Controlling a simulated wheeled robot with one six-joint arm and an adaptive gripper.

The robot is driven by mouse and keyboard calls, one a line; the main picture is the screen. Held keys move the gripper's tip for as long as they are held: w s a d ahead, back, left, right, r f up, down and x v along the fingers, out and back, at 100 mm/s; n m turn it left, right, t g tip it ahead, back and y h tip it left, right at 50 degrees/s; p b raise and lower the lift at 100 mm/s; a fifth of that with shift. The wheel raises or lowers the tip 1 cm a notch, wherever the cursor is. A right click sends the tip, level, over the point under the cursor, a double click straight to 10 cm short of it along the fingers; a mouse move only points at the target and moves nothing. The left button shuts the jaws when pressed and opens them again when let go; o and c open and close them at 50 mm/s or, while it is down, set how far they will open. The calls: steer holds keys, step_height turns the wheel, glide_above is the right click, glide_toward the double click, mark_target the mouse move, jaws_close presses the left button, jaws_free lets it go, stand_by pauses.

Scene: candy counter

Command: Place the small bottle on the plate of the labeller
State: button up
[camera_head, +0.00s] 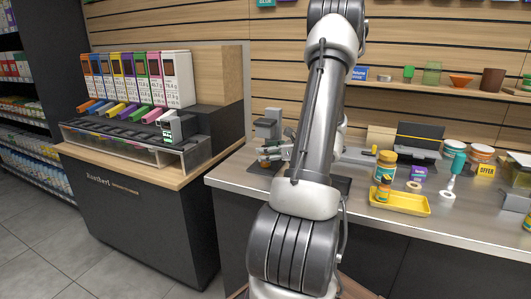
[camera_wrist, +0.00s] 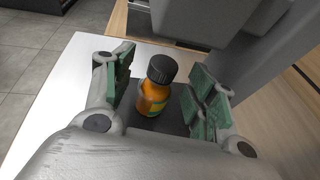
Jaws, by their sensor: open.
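The small bottle (camera_wrist: 153,97), orange with a black cap and a partly seen label, stands upright in the wrist view. It stands on a dark flat surface (camera_wrist: 178,127), which looks like the plate of the labeller. My gripper (camera_wrist: 160,80) is open, with one green-padded finger on each side of the bottle. A gap shows on the left; contact on the right is hard to tell. The grey labeller (camera_wrist: 205,18) rises just beyond the bottle. In the head view my gripper (camera_head: 272,155) is at the labeller (camera_head: 267,125), partly behind my arm.
A candy dispenser stand (camera_head: 135,140) is at left. Bare counter shows left of the labeller.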

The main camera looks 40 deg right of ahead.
steer(key=v, duration=1)
steer(key=s+a+r+n+g+y, duration=0.1)
steer(key=a+r+n+g, duration=0.15)
steer(key=a+n, duration=0.5)
steer(key=s+a+r+n+g+y, duration=0.15)
steer(key=a+n+g, duration=0.25)
steer(key=a, duration=0.6)
steer(key=s+a+r+n+g+y, duration=0.1)
steer(key=a+r+n+g, duration=0.15)
steer(key=a+n, duration=0.45)
steer(key=s+a+r+n+h, duration=0.2)
steer(key=s+n+h, duration=0.1)
steer(key=n, duration=0.4)
steer(key=s+a+r+n+g+h, duration=0.1)
steer(key=s+a+r+n+h, duration=0.1)
steer(key=s+n, duration=0.3)
steer(key=r+n+h, duration=0.1)
steer(key=n, duration=0.2)
steer(key=shift+a, duration=0.25)
